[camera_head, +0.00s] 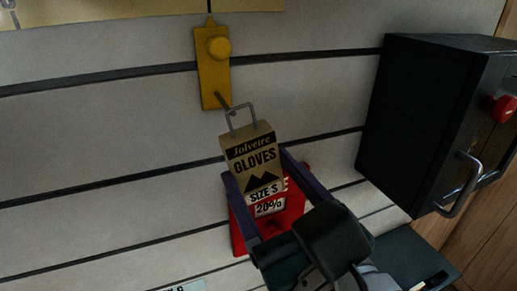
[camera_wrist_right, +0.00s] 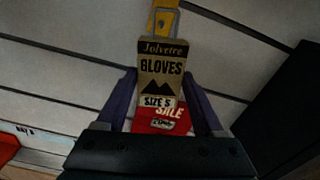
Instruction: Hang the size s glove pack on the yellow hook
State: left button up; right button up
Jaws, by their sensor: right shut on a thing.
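The size S glove pack (camera_head: 253,157) is a tan card with black print and a wire loop (camera_head: 241,117) at its top. It also shows in the right wrist view (camera_wrist_right: 161,66). My right gripper (camera_head: 264,170) is shut on the pack, one finger at each side, and holds it upright with a slight tilt. My left gripper is not in view.
A red sale sign (camera_head: 287,213) is on the wall behind the pack and gripper. A dark cabinet (camera_head: 399,117) with a metal handle and a red knob juts out at the right. The slatted wall (camera_head: 100,130) left of the hook is clear.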

jog(key=shift+b+x, duration=0.3)
jog(key=shift+x, duration=1.45)
jog(key=shift+w+a+f+b, duration=0.25)
jog(key=shift+w+f+b, duration=0.25)
jog(key=shift+w+f, duration=0.15)
jog(key=shift+w, duration=0.1)
jog(key=o, duration=1.5)
